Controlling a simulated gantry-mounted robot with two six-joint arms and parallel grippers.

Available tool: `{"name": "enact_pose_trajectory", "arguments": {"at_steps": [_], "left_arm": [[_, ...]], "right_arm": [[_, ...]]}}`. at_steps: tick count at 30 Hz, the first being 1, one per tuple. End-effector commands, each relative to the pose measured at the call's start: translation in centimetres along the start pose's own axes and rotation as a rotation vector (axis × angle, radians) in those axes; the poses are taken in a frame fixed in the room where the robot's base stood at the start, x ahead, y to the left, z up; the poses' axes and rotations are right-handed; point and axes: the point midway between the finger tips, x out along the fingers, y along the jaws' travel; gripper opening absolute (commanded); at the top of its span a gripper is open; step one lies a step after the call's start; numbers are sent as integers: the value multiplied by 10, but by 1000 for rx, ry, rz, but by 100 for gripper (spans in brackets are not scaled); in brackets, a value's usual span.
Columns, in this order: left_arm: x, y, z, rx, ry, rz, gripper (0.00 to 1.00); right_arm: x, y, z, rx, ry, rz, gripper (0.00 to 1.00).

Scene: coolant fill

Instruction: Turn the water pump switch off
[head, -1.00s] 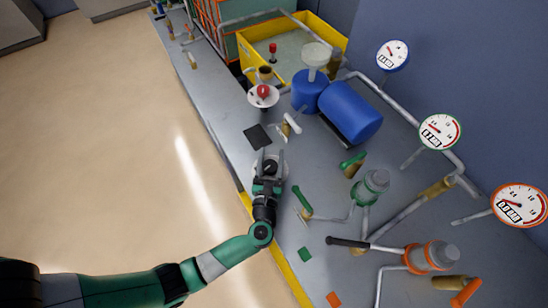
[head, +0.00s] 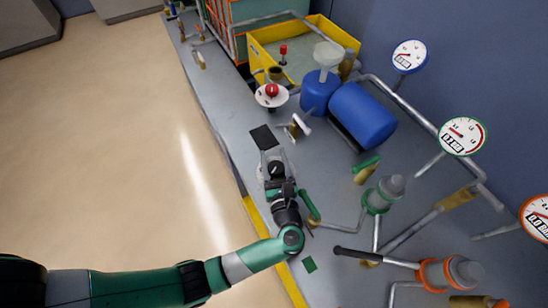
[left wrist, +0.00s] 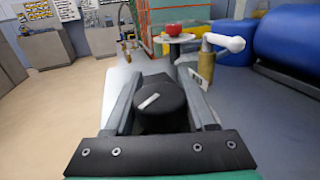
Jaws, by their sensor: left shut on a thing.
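The switch is a round black knob (left wrist: 158,112) with a short white mark on its top. In the left wrist view the mark slants up to the right. In the head view the knob (head: 275,168) sits on a pale round base near the bench's front edge. My left gripper (head: 274,162) is shut on it, with one finger on each side. In the left wrist view my left gripper (left wrist: 161,98) frames the knob between both fingers. No lettering on the switch can be read. My right gripper is not in view.
A red button (head: 271,90) on a white disc and a white-handled valve (head: 299,126) stand beyond the switch. A blue tank (head: 362,114), a green-handled valve (head: 367,168) and pipes are to the right. Open floor lies left.

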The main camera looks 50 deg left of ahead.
Motion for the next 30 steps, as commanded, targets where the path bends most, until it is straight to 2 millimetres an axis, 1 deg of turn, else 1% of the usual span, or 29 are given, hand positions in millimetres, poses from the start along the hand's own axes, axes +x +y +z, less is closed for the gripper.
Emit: {"name": "enact_pose_trajectory", "arguments": {"at_steps": [2,3,7,8,16,19,22,24,30], "left_arm": [[0,0,0,1,1,0,1],[0,0,0,1,1,0,60],[0,0,0,0,1,0,83],[0,0,0,0,1,0,86],[0,0,1,0,0,0,86],[0,0,8,-2,0,0,86],[0,0,26,-3,-1,0,86],[-3,1,42,-4,-1,-2,86],[-37,18,86,-4,0,-5,86]], "right_arm": [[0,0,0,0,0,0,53],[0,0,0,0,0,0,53],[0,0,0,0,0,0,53],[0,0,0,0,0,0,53],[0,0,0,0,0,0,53],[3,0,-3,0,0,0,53],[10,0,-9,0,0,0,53],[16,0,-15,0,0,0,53],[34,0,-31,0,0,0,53]]}}
